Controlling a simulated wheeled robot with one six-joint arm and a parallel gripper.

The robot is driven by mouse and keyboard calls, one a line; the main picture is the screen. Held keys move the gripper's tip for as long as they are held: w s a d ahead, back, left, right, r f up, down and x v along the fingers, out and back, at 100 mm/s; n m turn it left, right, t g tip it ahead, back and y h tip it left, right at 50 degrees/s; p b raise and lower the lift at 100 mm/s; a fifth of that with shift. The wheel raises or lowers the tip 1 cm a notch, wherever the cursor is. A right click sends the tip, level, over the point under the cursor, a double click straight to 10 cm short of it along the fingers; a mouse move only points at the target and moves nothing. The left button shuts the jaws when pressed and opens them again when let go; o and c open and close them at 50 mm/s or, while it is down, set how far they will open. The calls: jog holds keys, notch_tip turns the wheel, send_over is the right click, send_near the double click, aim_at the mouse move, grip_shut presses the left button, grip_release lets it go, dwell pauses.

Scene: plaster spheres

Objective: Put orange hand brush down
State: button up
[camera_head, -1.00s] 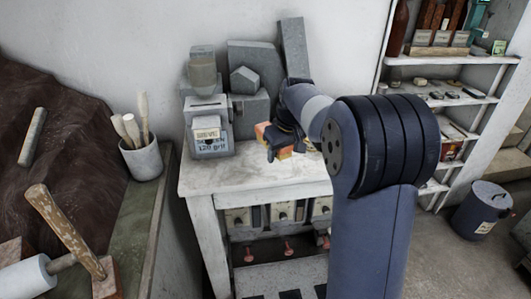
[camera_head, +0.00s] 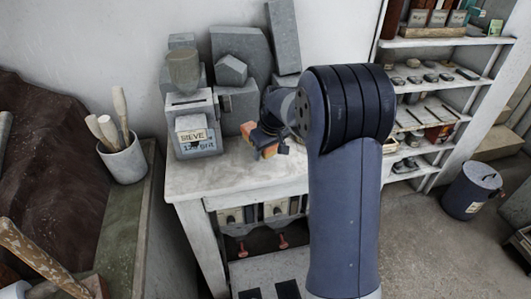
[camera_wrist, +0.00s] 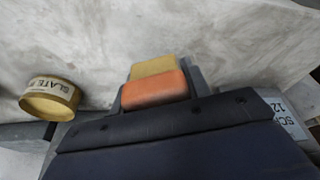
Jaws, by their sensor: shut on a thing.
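The orange hand brush (camera_head: 262,141) is in my gripper (camera_head: 268,136), above the white worktable (camera_head: 190,184) in the head view. In the wrist view the brush (camera_wrist: 155,90) shows its orange block with a yellowish part beyond it. I cannot tell whether the brush touches the tabletop.
Grey stone blocks (camera_head: 241,55) stand behind. A yellow tin (camera_wrist: 50,97) shows in the wrist view. The table's front part looks bare. Shelves (camera_head: 440,90) and a bin (camera_head: 472,190) are right.

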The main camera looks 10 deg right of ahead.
notch_tip(320, 180, down, 2)
